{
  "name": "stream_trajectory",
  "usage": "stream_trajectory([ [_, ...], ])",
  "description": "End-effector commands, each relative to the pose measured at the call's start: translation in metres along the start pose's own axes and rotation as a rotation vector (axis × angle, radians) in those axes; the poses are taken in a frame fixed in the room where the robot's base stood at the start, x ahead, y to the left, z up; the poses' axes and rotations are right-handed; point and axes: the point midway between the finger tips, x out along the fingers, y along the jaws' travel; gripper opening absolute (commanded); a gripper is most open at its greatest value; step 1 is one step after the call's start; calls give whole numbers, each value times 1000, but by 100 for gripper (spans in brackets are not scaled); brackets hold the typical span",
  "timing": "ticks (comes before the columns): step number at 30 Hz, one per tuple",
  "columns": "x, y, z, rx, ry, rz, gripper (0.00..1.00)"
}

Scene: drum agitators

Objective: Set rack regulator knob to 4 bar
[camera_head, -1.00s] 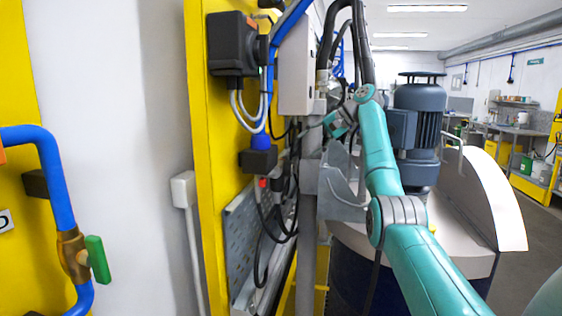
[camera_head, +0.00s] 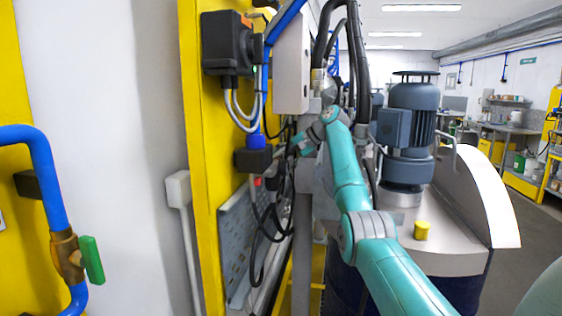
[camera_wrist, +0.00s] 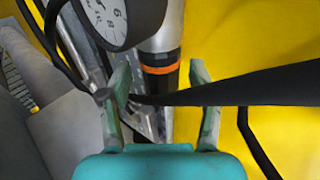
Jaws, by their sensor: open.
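In the wrist view a round pressure gauge (camera_wrist: 106,18) with a white dial shows at the top, cut off by the frame edge. Beside it stands a cylinder (camera_wrist: 161,38) with a silver upper part, an orange ring and a dark lower end, which may be the regulator and its knob. My gripper (camera_wrist: 158,80) is open, its two green fingers apart, with the cylinder's dark end and a black cable showing in the gap. I cannot tell whether the fingers touch anything. In the head view my gripper (camera_head: 303,143) is small beside the rack; the regulator cannot be made out there.
A black cable (camera_wrist: 262,86) crosses in front of the yellow rack panel. In the head view the yellow rack frame (camera_head: 205,195), a dark boxed switch (camera_head: 222,45) and hanging cables stand left of my arm. A drum with a grey motor (camera_head: 410,110) stands right.

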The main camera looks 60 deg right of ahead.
Motion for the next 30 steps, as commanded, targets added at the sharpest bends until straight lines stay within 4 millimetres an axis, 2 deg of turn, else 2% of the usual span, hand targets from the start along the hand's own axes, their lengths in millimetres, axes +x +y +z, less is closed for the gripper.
stream_trajectory([
  [3, 0, 0, 0, 0, 0, 0, 61],
  [10, 0, 0, 0, 0, 0, 0, 3],
  [22, 0, -3, 0, -3, 3, 125, 3],
  [30, 0, -2, 0, -2, 3, 140, 3],
])
